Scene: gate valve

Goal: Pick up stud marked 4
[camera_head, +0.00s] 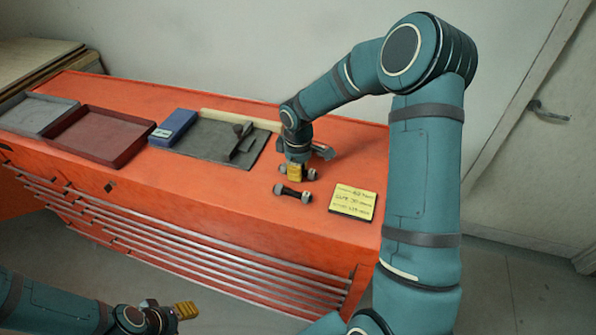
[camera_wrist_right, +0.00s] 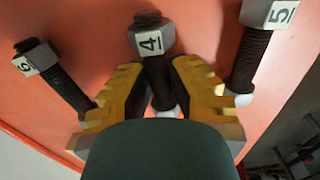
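The stud marked 4 (camera_wrist_right: 150,40) is a dark threaded rod with a grey nut at each end. In the right wrist view it lies between the yellow fingers of my right gripper (camera_wrist_right: 159,68). The fingertips sit close against both sides of its shaft, and the gripper looks shut on it. In the head view the right gripper (camera_head: 295,173) is at the orange bench top, with a nut showing on each side of its fingers. My left gripper (camera_head: 180,311) is low at the bottom left, away from the bench; its finger opening is unclear.
A stud marked 5 (camera_wrist_right: 252,55) lies right of the fingers and one marked 6 or 9 (camera_wrist_right: 55,77) left. A yellow note (camera_head: 353,202) lies on the bench (camera_head: 230,215). Trays (camera_head: 100,135), a blue box (camera_head: 173,128) and a grey mat (camera_head: 195,148) are further left.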

